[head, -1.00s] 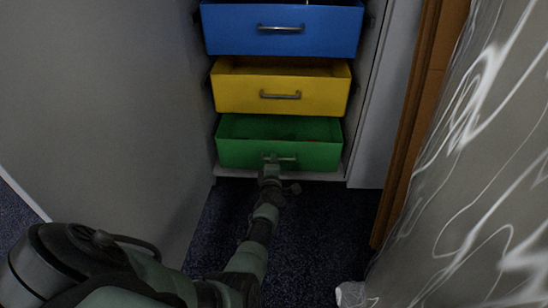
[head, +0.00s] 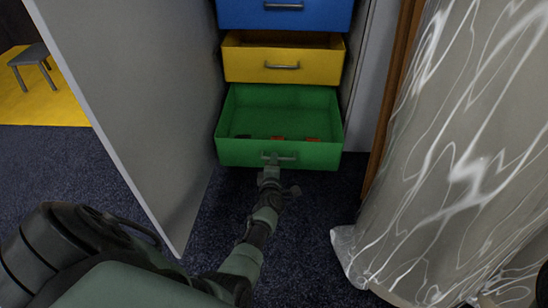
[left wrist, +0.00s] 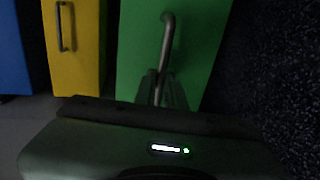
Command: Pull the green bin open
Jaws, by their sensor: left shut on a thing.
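The green bin (head: 230,153) is the lowest of the stacked drawers in the head view. It stands out well past the yellow bin above it, and its inside shows, with a few small reddish and dark items on its floor. My left gripper (head: 270,168) is at the metal handle on its front and shut on it. In the left wrist view the green front (left wrist: 205,45) fills the upper middle, and the gripper fingers (left wrist: 160,88) close around the handle (left wrist: 167,35). My right gripper is not in view.
Above are the yellow bin (head: 245,66) and the blue bin (head: 250,16). A grey panel (head: 130,90) stands on the left, and a patterned cloth (head: 430,180) hangs on the right. A small grey table (head: 33,55) stands far left.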

